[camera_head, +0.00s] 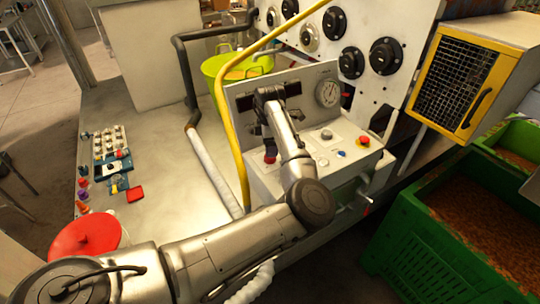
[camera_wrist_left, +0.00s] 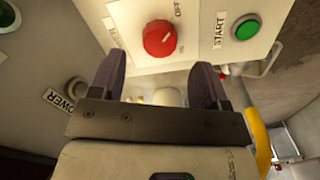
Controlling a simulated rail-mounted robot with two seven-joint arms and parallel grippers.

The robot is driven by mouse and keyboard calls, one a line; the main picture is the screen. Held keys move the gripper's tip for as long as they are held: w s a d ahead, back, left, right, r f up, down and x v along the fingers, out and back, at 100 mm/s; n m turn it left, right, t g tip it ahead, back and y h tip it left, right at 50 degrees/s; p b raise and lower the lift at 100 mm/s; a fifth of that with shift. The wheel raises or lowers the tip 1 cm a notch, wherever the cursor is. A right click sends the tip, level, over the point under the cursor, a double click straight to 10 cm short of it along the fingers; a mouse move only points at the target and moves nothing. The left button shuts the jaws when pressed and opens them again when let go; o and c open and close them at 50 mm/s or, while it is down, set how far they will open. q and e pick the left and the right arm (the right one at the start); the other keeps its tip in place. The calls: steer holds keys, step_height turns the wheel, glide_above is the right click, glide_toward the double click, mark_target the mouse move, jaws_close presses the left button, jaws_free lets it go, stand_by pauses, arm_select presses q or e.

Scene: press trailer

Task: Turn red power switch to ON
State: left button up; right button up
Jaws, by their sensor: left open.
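The red power switch (camera_wrist_left: 160,38) is a round red knob with a pale mark on the white panel. The word OFF shows beside it in the left wrist view. In the head view the red knob (camera_head: 270,158) shows small beside my left arm. My left gripper (camera_wrist_left: 157,75) has its two dark fingers apart, with nothing between them. The knob lies beyond the fingertips in the left wrist view, roughly centred between them, and I see no contact. In the head view the left gripper (camera_head: 268,135) is over the panel, partly hidden by its arm. My right gripper does not show.
A green START button (camera_wrist_left: 245,27) is near the knob. A gauge (camera_head: 327,93) stands on the upright panel, and a red button on yellow (camera_head: 363,141) is at right. A yellow pipe (camera_head: 224,110) runs left of the console. Green crates (camera_head: 408,245) stand right.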

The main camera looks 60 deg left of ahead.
arm_select(q)
steer(key=shift+f, duration=2.35)
steer(key=shift+c, duration=0.3)
steer(key=c, duration=0.9)
steer(key=shift+o, duration=0.2)
steer(key=shift+r+p, duration=0.25)
steer(key=shift+p, duration=0.25)
steer(key=m+p, duration=0.3)
steer(key=p, duration=0.1)
steer(key=m+p, duration=0.2)
steer(key=p, duration=0.3)
steer(key=shift+r+m+p, duration=0.2)
steer(key=shift+m+p, duration=0.1)
steer(key=shift+m, duration=0.1)
steer(key=m+p, duration=0.8)
steer(key=p, duration=0.2)
steer(key=shift+f, duration=0.1)
steer(key=shift+f+m+p, duration=0.2)
steer(key=shift+m+p, duration=1.55)
steer(key=shift+m, duration=0.25)
